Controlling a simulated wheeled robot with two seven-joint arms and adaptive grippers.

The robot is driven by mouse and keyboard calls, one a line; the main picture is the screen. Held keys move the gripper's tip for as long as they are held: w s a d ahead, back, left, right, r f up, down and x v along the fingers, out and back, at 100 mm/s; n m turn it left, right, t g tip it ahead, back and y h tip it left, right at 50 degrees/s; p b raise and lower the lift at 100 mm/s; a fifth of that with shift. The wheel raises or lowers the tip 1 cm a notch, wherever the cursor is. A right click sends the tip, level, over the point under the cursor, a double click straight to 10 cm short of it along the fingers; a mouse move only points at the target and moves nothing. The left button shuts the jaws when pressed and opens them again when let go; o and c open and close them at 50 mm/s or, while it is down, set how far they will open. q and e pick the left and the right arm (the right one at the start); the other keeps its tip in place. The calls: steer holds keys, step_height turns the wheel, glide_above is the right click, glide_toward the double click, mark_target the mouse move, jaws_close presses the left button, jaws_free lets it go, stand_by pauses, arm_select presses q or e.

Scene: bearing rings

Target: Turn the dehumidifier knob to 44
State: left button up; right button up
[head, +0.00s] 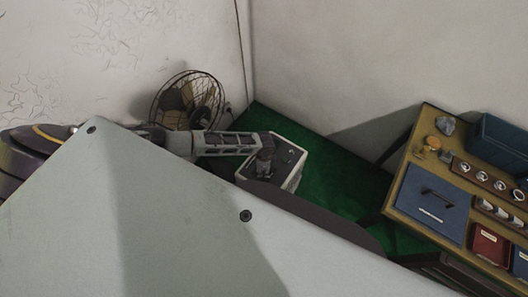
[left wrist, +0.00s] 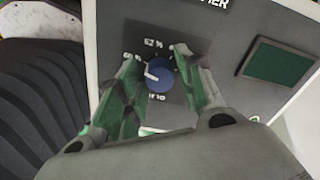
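The dehumidifier (head: 291,158), a pale box with a dark top panel, stands on the green floor in the head view. Its blue round knob (left wrist: 161,74) shows in the left wrist view, with a white pointer towards the left of the dial. Printed numbers ring the knob, too blurred to read surely. My left gripper (left wrist: 164,82) has its fingers apart, one on each side of the knob. I cannot tell whether they touch it. In the head view the left gripper (head: 265,160) is over the panel and hides the knob. My right gripper is not in view.
A dark green display (left wrist: 279,72) is right of the knob on the panel. A wire-caged fan (head: 187,98) stands behind my left arm by the wall. At right, a table (head: 411,187) bears a blue board, trays and a bin. Green floor is clear between dehumidifier and table.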

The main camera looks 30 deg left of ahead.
arm_select(q)
steer(key=c, duration=0.6)
steer(key=shift+c, duration=0.2)
